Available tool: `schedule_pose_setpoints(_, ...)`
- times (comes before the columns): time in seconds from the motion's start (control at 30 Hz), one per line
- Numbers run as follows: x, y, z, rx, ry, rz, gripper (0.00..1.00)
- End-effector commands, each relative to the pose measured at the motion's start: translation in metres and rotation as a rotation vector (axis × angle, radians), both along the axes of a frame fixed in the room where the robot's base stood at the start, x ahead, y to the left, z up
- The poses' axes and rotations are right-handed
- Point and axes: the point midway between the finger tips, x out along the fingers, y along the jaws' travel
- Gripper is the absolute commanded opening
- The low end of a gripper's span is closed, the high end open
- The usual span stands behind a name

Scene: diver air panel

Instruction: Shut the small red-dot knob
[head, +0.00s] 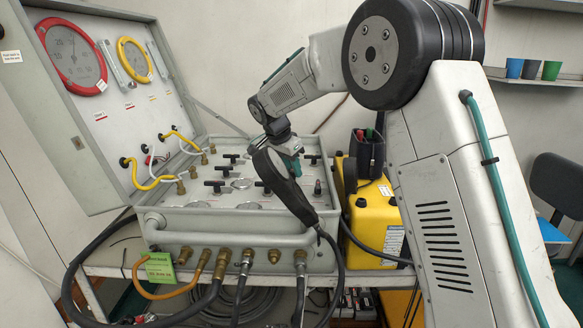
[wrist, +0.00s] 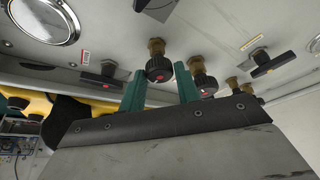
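In the wrist view a black round knob with a red dot (wrist: 158,70) on a brass stem sits between the two teal fingertips of my gripper (wrist: 159,78). The fingers are apart, one on each side of it, with at most a thin gap; I cannot tell if they touch it. A second black red-dot knob (wrist: 202,83) is just right of the right finger, partly covered by it. In the head view my gripper (head: 290,160) is over the right part of the grey panel (head: 190,218), and hides the knobs there.
Black T-handles (wrist: 101,74) stand close by on the panel, with another to the right (wrist: 272,64). A round gauge (wrist: 44,20) is at upper left. The open lid with gauges (head: 72,55) rises at left. A yellow case (head: 372,215) stands right of the panel.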

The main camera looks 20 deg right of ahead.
Motion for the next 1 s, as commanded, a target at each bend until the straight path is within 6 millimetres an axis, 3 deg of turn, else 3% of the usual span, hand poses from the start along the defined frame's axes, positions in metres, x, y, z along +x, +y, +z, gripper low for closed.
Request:
schedule_pose_setpoints(0.07,0.000,0.000,0.000,0.000,-0.001,0.000,0.51)
schedule_pose_setpoints(0.37,0.000,0.001,0.002,0.000,0.000,0.001,0.51)
schedule_pose_setpoints(0.8,-0.011,0.023,0.061,0.000,-0.002,0.003,0.51)
schedule_pose_setpoints(1.0,-0.013,0.027,0.072,0.000,0.000,0.001,0.51)
